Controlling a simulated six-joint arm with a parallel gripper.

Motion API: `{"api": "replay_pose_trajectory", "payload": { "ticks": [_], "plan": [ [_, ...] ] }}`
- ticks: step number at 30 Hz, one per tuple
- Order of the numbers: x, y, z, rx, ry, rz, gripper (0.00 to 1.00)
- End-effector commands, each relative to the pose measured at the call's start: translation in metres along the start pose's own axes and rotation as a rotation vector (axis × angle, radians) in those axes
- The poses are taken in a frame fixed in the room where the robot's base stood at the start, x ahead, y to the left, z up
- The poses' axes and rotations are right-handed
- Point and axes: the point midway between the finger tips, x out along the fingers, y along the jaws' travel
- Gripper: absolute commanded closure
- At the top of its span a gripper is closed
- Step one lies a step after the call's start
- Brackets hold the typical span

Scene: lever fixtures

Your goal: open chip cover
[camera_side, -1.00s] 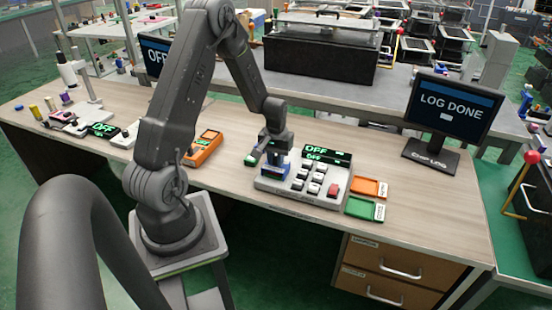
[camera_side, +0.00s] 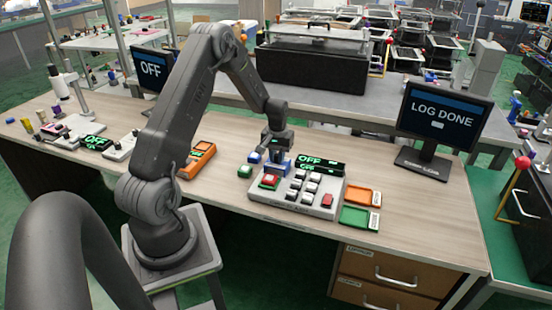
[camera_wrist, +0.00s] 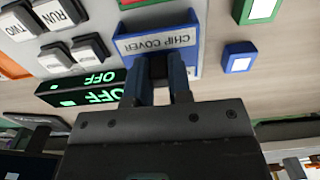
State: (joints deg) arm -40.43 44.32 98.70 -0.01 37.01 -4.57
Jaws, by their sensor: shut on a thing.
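The blue chip cover (camera_side: 283,167) is on the left part of the grey panel (camera_side: 310,203). In the wrist view the cover (camera_wrist: 187,28) shows its "CHIP COVER" label upside down. My gripper (camera_side: 276,150) is above the cover's back side; in the wrist view my gripper (camera_wrist: 160,80) has its fingers shut on a dark tab at the cover's edge. A green block with a red top (camera_side: 269,181) shows in front of the cover, which looks raised. The exact angle of the cover is hard to tell.
A blue block (camera_side: 254,157) and a green block (camera_side: 245,171) lie left of the panel. Keys and an "OFF" display (camera_side: 320,162) are to the right on it. Orange (camera_side: 362,195) and green (camera_side: 360,217) trays sit farther right. The monitor (camera_side: 437,118) reads "LOG DONE".

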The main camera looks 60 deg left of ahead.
Motion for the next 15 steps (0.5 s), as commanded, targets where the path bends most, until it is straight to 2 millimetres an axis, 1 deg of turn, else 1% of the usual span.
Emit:
{"api": "replay_pose_trajectory", "payload": {
  "ticks": [3, 4, 9, 11, 15],
  "plan": [
    [0.0001, 0.0003, -0.0002, -0.001, 0.003, 0.001, 1.0],
    [0.0001, 0.0003, -0.0002, -0.001, 0.002, 0.001, 0.78],
    [0.0002, 0.0002, 0.0001, 0.0, 0.002, 0.0, 0.62],
    [0.0001, 0.0001, 0.0002, 0.0, 0.001, 0.0, 0.56],
    [0.0001, 0.0001, 0.0002, 0.0, 0.001, 0.0, 0.55]
  ]
}}
